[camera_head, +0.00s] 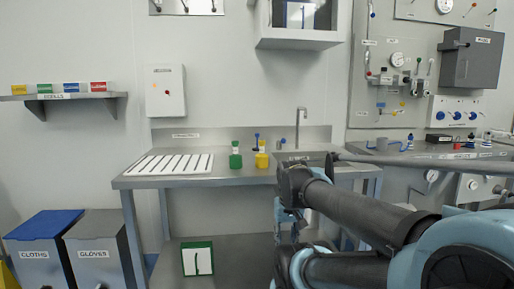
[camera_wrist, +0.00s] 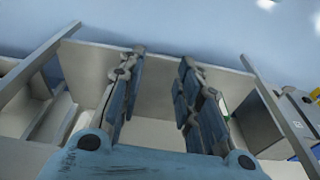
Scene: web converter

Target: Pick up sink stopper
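I cannot make out a sink stopper in either view. The sink area (camera_head: 300,156) is at the right end of the steel bench, under a tall tap (camera_head: 299,125), and my arm hides part of it. My gripper is in front of the bench in the head view, where its fingers are hard to make out. In the wrist view my gripper (camera_wrist: 160,98) is open, with two dark blue jointed fingers well apart and nothing between them.
The steel bench (camera_head: 222,180) carries a white slotted drainboard (camera_head: 172,164), a green bottle (camera_head: 235,160) and a yellow bottle (camera_head: 262,160). Two bins, blue-lidded (camera_head: 42,250) and grey (camera_head: 96,250), stand left. A valve panel (camera_head: 395,75) is right.

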